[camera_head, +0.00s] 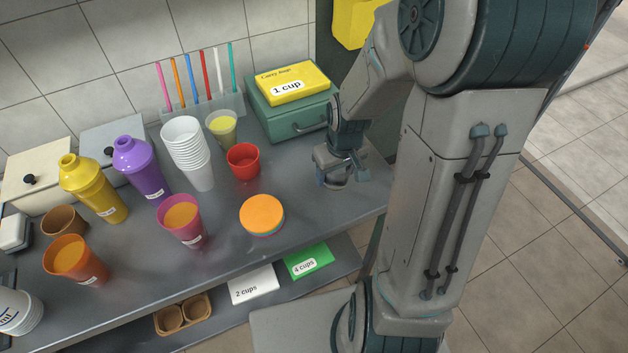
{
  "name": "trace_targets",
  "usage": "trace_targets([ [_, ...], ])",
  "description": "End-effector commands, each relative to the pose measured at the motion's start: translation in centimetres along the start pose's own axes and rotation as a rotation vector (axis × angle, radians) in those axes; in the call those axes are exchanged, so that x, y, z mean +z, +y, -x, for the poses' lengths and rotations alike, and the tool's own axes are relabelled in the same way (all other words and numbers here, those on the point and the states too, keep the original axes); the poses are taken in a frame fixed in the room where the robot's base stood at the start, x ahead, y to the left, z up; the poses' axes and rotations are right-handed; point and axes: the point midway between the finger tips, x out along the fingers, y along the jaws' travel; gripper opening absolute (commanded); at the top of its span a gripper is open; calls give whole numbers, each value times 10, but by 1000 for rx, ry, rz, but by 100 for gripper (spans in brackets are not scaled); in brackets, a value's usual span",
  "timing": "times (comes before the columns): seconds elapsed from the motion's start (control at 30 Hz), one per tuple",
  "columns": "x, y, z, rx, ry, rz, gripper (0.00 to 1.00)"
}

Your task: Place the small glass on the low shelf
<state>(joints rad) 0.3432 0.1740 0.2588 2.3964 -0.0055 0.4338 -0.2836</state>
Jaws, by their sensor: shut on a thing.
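My gripper (340,178) is at the right end of the grey counter (225,235), pointing down. It is shut on what looks like the small clear glass, mostly hidden by the fingers. I cannot tell whether the glass touches the counter. The low shelf (217,330) runs below the counter's front edge, to the lower left of my gripper.
Near my gripper stand a green box (290,120) with a yellow bag pack, a red cup (243,162) and an orange-topped round stack (262,214). White stacked cups (188,150), shakers and coloured tumblers fill the left. The counter front between the orange stack and my gripper is clear.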

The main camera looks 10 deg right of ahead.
Motion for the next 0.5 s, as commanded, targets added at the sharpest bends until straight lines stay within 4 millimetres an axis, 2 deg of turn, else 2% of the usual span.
trace_targets([
  [0.03, -8, -8, -10, -3, -3, 7, 38],
  [0.23, -33, -26, -32, -1, -1, 4, 38],
  [0.5, -41, -33, -48, 0, -2, 0, 38],
])
